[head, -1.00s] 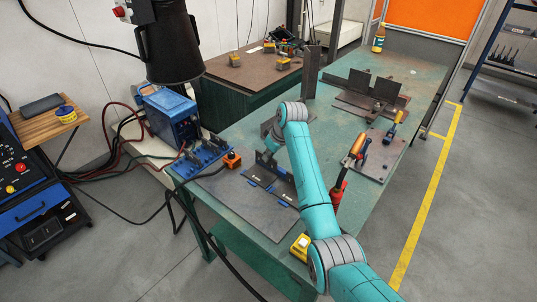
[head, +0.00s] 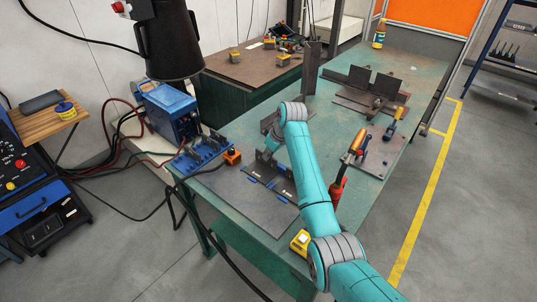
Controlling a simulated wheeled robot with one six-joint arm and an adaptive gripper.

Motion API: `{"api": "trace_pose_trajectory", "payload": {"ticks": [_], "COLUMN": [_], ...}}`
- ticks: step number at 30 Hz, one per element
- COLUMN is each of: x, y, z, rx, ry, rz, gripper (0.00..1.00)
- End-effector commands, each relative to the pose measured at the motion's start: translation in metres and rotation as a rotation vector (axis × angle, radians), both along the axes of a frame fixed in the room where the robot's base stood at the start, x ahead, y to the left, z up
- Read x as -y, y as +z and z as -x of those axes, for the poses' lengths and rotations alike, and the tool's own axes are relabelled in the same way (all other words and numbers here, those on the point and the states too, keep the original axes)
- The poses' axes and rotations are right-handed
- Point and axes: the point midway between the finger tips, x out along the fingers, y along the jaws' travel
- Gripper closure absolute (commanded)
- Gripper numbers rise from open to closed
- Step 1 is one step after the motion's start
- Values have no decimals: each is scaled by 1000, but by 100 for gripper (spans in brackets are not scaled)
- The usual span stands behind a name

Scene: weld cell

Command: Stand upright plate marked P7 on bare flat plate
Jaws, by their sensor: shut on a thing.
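My gripper (head: 268,152) is at the end of my teal arm, low over the near part of the green table. It is small and dark here, and its fingers are partly hidden. It is shut on a dark upright plate (head: 264,164), just above or on the large dark flat plate (head: 243,196); I cannot tell if they touch. No P7 mark is readable. Dark strips with blue pieces (head: 271,180) lie on that flat plate, partly hidden by my arm. At the back right, upright dark plates (head: 387,87) stand on flat plates (head: 362,108).
A blue fixture (head: 199,155) and an orange block (head: 232,157) stand left of my gripper. Bare table shows farther back.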

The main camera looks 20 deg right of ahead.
Motion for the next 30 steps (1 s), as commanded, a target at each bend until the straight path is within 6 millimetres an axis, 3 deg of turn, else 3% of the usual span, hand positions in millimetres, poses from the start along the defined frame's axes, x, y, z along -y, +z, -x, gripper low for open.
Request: {"api": "trace_pose_trajectory", "payload": {"ticks": [30], "x": [0], "y": [-7], "z": [-1], "rx": [2], "ry": [0], "rz": [0], "gripper": [100]}}
